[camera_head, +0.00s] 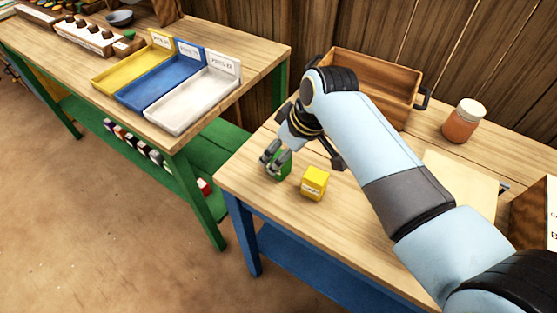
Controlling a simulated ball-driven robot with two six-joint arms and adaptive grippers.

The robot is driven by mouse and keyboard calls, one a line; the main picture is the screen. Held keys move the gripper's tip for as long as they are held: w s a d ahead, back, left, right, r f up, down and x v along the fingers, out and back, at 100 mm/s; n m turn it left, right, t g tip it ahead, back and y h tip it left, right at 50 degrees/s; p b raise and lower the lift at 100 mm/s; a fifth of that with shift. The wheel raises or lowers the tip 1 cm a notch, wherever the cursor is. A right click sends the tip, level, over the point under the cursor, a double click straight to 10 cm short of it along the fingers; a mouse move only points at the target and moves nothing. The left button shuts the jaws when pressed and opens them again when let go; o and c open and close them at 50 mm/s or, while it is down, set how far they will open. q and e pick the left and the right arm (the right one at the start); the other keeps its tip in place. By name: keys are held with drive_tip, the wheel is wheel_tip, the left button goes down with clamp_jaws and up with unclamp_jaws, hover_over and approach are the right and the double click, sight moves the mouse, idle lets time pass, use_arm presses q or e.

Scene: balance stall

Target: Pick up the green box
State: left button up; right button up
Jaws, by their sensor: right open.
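The green box (284,169) stands on the wooden top of the right table (249,180), near its left front edge. My right gripper (274,166) is open, with its fingers down at the green box. The fingers and wrist hide part of the box. I cannot tell whether the fingers touch it. My right arm reaches in from the lower right across the table. My left gripper is not in view.
A yellow box (314,183) stands close to the right of the green box. A wooden crate (395,75) and an orange jar (462,121) stand further back. Left table holds yellow (128,71), blue (158,82) and white (193,101) trays. A gap separates the tables.

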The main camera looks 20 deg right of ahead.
drive_tip(key=shift+w+a+f, duration=0.15)
drive_tip(key=shift+f, duration=0.45)
drive_tip(key=shift+w+a+f, duration=0.1)
drive_tip(key=shift+w+f, duration=0.15)
drive_tip(key=shift+f, duration=0.3)
drive_tip(key=shift+s, duration=0.1)
drive_tip(key=c, duration=1.3)
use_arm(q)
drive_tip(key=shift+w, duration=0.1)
use_arm(e)
drive_tip(key=shift+r, duration=0.1)
